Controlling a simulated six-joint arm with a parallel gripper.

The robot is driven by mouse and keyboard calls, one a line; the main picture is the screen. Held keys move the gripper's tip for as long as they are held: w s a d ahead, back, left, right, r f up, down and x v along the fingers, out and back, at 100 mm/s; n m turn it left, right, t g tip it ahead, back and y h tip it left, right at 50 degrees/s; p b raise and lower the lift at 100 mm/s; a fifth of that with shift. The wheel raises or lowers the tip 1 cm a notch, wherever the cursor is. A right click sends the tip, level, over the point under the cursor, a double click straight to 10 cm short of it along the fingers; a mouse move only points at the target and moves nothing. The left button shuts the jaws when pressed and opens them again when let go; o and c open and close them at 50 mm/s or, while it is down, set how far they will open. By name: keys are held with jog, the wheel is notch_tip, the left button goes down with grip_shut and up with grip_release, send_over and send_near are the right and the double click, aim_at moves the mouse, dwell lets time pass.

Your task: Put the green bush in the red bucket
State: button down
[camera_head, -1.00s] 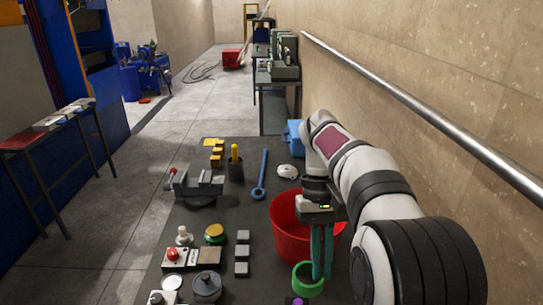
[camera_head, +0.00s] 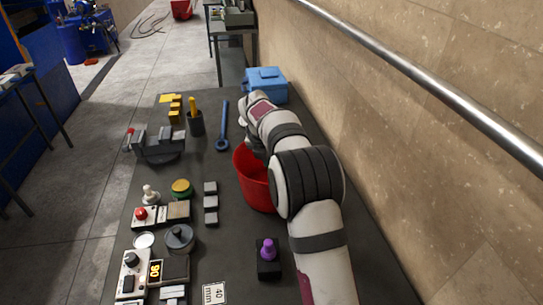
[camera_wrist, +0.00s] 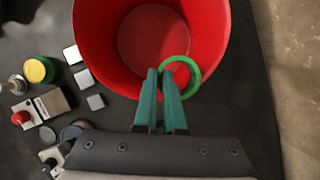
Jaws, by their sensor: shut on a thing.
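The green bush (camera_wrist: 196,76) is a short open ring. My gripper (camera_wrist: 159,76) has teal fingers nearly together, shut on the left wall of the bush. In the wrist view the bush overlaps the near inner side of the red bucket (camera_wrist: 98,50), with the bucket floor partly seen through and beyond it. The bucket also shows in the head view (camera_head: 252,182), standing on the dark table, its right part hidden behind my arm. My gripper and the bush are hidden in the head view.
A purple-topped block (camera_head: 268,260) stands in front of the bucket. Small grey blocks (camera_head: 210,203) lie left of it. A vise (camera_head: 158,145), a blue wrench (camera_head: 223,130) and a blue box (camera_head: 266,84) are farther back. A wall runs along the right.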

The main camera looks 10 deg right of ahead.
jog(key=shift+w+f+n, duration=0.25)
jog(key=shift+f+n, duration=0.05)
notch_tip(320, 180, down, 10)
jog(key=shift+r, duration=0.15)
jog(key=c, duration=1)
grip_release()
jog(key=shift+r, duration=0.1)
jog(key=v, duration=1.2)
jog(key=s+r+m+g+y, duration=0.1)
jog(key=s+r+m, duration=0.4)
jog(key=s+m, duration=0.8)
jog(key=s+a+f+m+g+y, duration=0.1)
jog(key=s+m, duration=1.1)
jog(key=s, duration=0.2)
jog(key=s+a+f+m+g+y, duration=0.1)
jog(key=s+a+m+g, duration=0.1)
jog(key=s+m, duration=1)
jog(key=s, duration=0.3)
jog(key=shift+y, duration=0.4)
